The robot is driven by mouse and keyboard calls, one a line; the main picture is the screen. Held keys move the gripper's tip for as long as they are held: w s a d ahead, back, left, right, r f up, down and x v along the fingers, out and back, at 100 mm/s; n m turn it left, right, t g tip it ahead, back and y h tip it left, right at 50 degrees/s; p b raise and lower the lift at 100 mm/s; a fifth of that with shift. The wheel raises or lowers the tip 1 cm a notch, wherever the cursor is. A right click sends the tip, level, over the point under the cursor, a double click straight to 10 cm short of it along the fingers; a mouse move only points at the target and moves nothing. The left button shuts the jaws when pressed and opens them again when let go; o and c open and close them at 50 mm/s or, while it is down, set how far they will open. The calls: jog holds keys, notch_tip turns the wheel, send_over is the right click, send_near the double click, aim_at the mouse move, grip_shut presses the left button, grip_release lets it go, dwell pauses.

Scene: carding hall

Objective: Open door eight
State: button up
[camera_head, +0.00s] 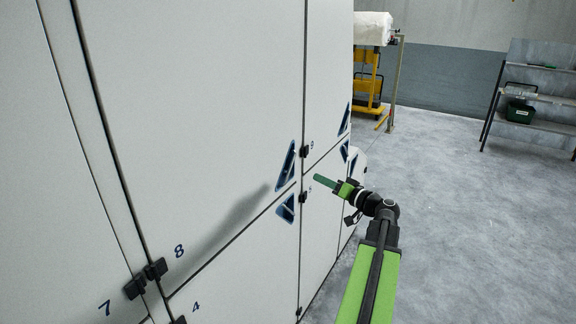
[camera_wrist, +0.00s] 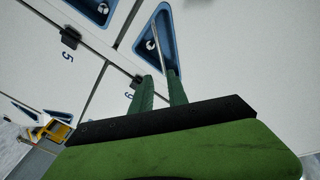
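Door eight (camera_head: 190,110) is a large white panel marked with a blue 8, with black hinges at its lower left. It looks shut, flush with its neighbours. Its handle (camera_head: 287,165) sits in a blue triangular recess at its lower right corner; the recess also shows at the top of the wrist view (camera_wrist: 168,25), with a thin bar across it. My gripper (camera_head: 318,179) is just right of the recess, in front of the panels and apart from the handle. In the wrist view its two green fingers (camera_wrist: 162,78) stand apart with nothing visibly held, their tips overlapping the recess's lower edge.
Door four (camera_head: 240,265) lies below, with its own blue recess (camera_head: 286,208). Further doors with blue recesses continue to the right. A yellow-framed cart (camera_head: 367,85) and a grey shelf unit (camera_head: 540,98) stand behind. The concrete floor (camera_head: 470,220) at right is clear.

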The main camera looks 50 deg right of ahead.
aim_at(291, 167)
jog(key=w, duration=1.5)
jog(key=shift+w, duration=0.1)
grip_shut()
dwell(0.6)
